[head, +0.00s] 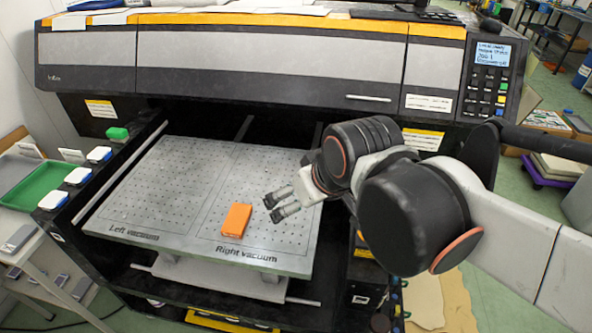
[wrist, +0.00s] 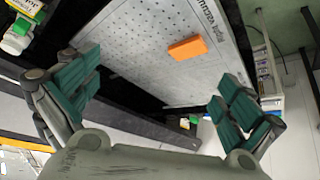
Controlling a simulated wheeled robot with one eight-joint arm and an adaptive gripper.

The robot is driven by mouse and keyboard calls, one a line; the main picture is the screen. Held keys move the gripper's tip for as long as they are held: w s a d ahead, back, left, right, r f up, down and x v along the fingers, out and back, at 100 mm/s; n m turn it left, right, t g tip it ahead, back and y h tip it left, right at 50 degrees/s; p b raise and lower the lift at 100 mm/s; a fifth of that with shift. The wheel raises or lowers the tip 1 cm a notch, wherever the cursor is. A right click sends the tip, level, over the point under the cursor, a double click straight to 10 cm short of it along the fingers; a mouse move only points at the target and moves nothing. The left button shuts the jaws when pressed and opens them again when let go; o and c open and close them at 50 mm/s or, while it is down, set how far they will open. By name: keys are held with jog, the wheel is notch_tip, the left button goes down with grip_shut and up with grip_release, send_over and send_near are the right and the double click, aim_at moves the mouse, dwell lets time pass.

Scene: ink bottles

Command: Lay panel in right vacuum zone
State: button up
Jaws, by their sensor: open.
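An orange panel (head: 236,220) lies flat on the right vacuum zone (head: 285,237) of the grey perforated printer bed, just above the "Right vacuum" label. The left vacuum zone (head: 150,190) is bare. My gripper (head: 275,205) is open and empty, to the right of the panel and apart from it. In the wrist view the orange panel (wrist: 187,48) shows beyond and between the spread green-padded fingers (wrist: 155,95), with nothing between them.
A large black and grey printer (head: 220,60) stands behind the bed, with a keypad and screen (head: 488,75) at its right. Several small white and blue buttons and a green one (head: 117,133) line the left rail. A green tray (head: 45,190) sits at the far left.

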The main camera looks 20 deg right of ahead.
jog(key=shift+s+d+m+t, duration=0.15)
jog(key=shift+s+d+m, duration=0.15)
jog(key=shift+s, duration=0.3)
jog(key=shift+s+d+m+t, duration=0.15)
jog(key=shift+s+m, duration=0.25)
jog(key=shift+s, duration=0.2)
